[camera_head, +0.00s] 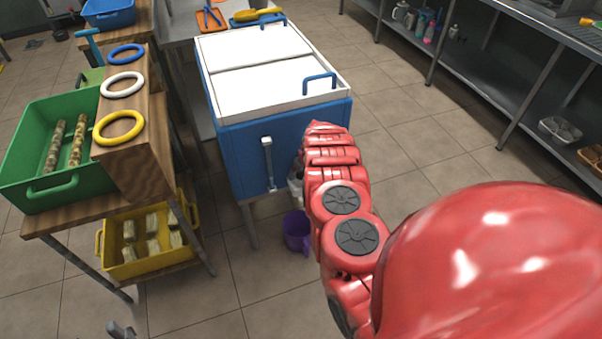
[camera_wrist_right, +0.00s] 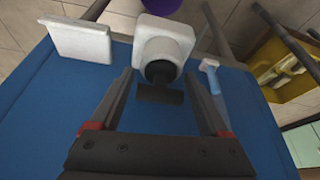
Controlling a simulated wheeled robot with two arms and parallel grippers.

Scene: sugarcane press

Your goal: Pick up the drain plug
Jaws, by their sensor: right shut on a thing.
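The white drain plug (camera_wrist_right: 165,40) with a dark stem shows in the right wrist view, against the blue side of the cooler (camera_wrist_right: 60,110). A small whitish part (camera_head: 295,186) shows beside the arm. My left gripper is not clearly in view.
A purple bucket (camera_head: 297,232) stands on the floor below the cooler's corner. At left, a wooden stand (camera_head: 140,160) holds coloured rings, and a green crate (camera_head: 65,190) holds cane pieces. A yellow crate (camera_head: 150,262) sits lower. Metal shelves (camera_head: 480,85) line the right; the floor between is open.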

